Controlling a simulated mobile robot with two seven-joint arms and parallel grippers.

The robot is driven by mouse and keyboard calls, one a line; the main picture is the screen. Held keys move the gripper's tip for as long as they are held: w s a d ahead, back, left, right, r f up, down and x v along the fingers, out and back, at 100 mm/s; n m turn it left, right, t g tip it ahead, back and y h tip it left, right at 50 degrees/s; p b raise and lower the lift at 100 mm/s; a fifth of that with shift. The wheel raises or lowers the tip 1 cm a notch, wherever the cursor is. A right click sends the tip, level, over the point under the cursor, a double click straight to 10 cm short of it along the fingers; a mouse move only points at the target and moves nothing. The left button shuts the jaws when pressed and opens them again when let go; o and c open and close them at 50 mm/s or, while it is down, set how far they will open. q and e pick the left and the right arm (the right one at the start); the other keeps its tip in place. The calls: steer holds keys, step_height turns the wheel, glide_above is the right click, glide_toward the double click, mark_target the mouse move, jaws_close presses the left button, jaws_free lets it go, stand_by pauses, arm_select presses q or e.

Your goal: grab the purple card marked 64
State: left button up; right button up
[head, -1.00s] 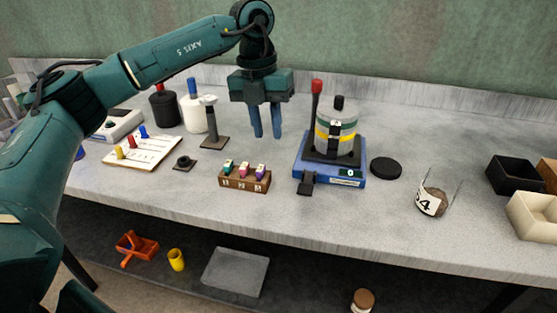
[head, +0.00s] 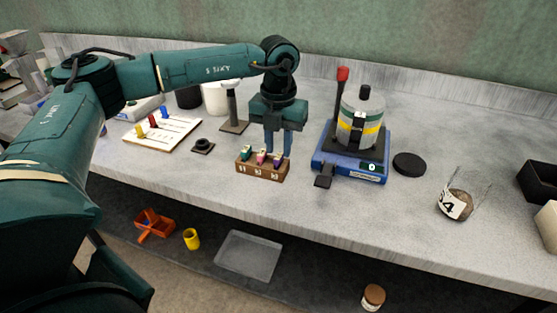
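A small wooden holder (head: 262,172) stands near the front of the bench with three small coloured pieces in it: green, pink and, at its right end, purple. The purple card (head: 279,161) is upright in its slot; its marking is too small to read. My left gripper (head: 277,150) points down at the holder, its two blue fingers apart with nothing seen between them. The fingertips are at or just behind the right half of the holder, close to the purple card. I cannot tell whether they touch it. My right gripper is not in view.
A blue-based device (head: 352,170) with a red-topped lever stands just right of the holder. A post on a stand (head: 233,110) and a small black ring (head: 203,146) are to the left. A black disc (head: 409,164) and a labelled glass container (head: 455,205) lie further right.

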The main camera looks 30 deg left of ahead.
mark_target(278, 165)
arm_select(q)
steer(key=shift+f, duration=1.35)
steer(key=shift+c, duration=0.5)
jaws_close()
steer(key=shift+r, duration=0.1)
